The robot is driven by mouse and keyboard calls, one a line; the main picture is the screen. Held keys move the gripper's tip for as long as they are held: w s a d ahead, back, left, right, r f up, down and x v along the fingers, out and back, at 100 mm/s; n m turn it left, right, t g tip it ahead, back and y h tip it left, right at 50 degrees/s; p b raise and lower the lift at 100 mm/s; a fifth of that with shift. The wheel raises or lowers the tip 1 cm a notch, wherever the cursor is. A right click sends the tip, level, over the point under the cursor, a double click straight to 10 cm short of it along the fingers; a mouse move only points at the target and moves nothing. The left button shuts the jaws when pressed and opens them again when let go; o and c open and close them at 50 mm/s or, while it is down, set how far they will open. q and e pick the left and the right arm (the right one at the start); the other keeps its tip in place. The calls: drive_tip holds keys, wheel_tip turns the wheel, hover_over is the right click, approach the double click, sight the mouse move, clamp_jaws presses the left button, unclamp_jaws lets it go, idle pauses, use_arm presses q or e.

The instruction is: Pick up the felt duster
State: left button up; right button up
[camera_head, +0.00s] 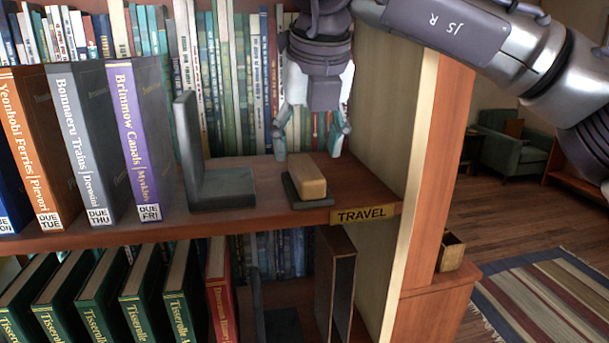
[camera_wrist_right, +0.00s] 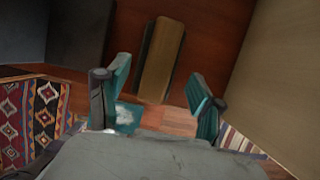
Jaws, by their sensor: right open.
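The felt duster (camera_head: 307,178) is a small block with a tan wooden top and a dark base. It lies on the shelf board near its front edge, just behind the TRAVEL label. My right gripper (camera_head: 308,148) is open and points down, above and slightly behind the duster in the head view. In the right wrist view the duster (camera_wrist_right: 160,62) lies ahead of the two teal fingertips (camera_wrist_right: 160,98), roughly between their lines and apart from them. My left gripper is not in view.
A grey bookend (camera_head: 221,186) stands left of the duster, with large upright books (camera_head: 140,140) beyond it. The shelf's side panel (camera_head: 385,140) rises close on the right. Thin books (camera_head: 240,80) line the back. The board around the duster is otherwise bare.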

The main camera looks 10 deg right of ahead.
sight(305, 165)
drive_tip(key=shift+w+f+p, duration=0.5)
drive_tip(key=shift+f+p, duration=0.1)
drive_tip(key=shift+p, duration=0.3)
drive_tip(key=p+x, duration=0.1)
drive_tip(key=x, duration=0.1)
drive_tip(key=shift+w+f, duration=0.15)
drive_tip(key=shift+f, duration=0.05)
drive_tip(key=shift+w+f, duration=0.25)
drive_tip(key=shift+f, duration=0.25)
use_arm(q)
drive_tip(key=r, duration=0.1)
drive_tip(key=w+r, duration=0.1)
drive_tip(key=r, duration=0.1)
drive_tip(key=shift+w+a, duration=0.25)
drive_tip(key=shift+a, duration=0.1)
use_arm(e)
drive_tip(key=shift+s, duration=0.1)
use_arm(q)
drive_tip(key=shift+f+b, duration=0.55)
use_arm(e)
drive_tip(key=shift+f, duration=0.2)
drive_tip(key=c, duration=0.8)
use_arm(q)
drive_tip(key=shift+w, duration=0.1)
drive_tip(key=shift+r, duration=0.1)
use_arm(e)
drive_tip(key=shift+r, duration=0.1)
